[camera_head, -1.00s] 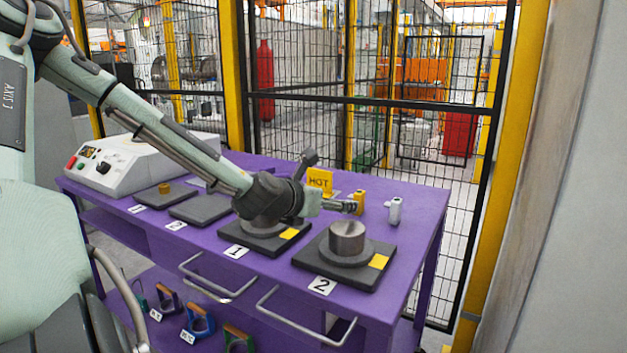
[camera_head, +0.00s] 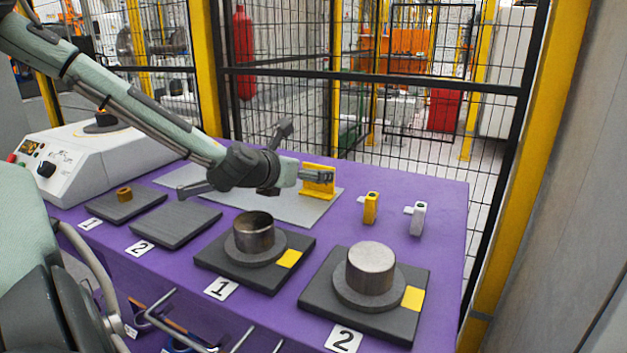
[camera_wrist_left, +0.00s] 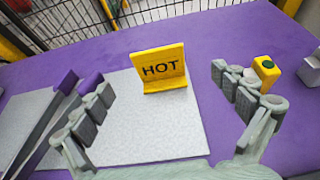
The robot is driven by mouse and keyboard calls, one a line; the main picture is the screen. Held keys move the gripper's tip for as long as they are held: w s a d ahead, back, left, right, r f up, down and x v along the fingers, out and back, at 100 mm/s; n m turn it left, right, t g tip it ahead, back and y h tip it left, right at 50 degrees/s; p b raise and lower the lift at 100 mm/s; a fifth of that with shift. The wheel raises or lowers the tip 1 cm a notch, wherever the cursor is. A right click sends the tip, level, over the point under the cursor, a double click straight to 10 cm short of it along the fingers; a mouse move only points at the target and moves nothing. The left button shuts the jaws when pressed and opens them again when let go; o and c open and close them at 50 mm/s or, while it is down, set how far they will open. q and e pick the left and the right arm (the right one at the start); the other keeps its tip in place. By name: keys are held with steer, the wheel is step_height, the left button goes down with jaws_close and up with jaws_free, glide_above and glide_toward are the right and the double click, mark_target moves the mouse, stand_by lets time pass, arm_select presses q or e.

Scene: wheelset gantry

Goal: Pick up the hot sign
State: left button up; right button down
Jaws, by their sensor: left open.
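The yellow hot sign (camera_head: 318,185) stands upright at the right part of a grey mat (camera_head: 290,207) on the purple table. In the left wrist view the sign (camera_wrist_left: 160,69) faces the camera, with "HOT" readable, near the mat's far edge. My left gripper (camera_head: 318,174) overlaps the sign in the head view. In the left wrist view its open fingers (camera_wrist_left: 165,105) stand wide apart to either side, with the sign beyond and between them, and nothing is held. My right gripper is not in view.
A yellow block (camera_head: 370,208) and a grey block (camera_head: 417,218) stand right of the sign. Metal cylinders (camera_head: 254,231) (camera_head: 371,267) sit on dark plates in front. A white control box (camera_head: 95,160) is at left. A mesh fence (camera_head: 290,100) runs behind the table.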

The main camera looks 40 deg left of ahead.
mark_target(315, 194)
arm_select(q)
steer(key=shift+x, duration=1.2)
steer(key=x, duration=0.4)
steer(key=shift+s+a+f, duration=0.15)
steer(key=shift+s+f, duration=0.05)
steer(key=shift+w+a+f, duration=0.15)
steer(key=shift+w, duration=0.45)
steer(key=c, duration=1.2)
steer(key=shift+c, duration=0.2)
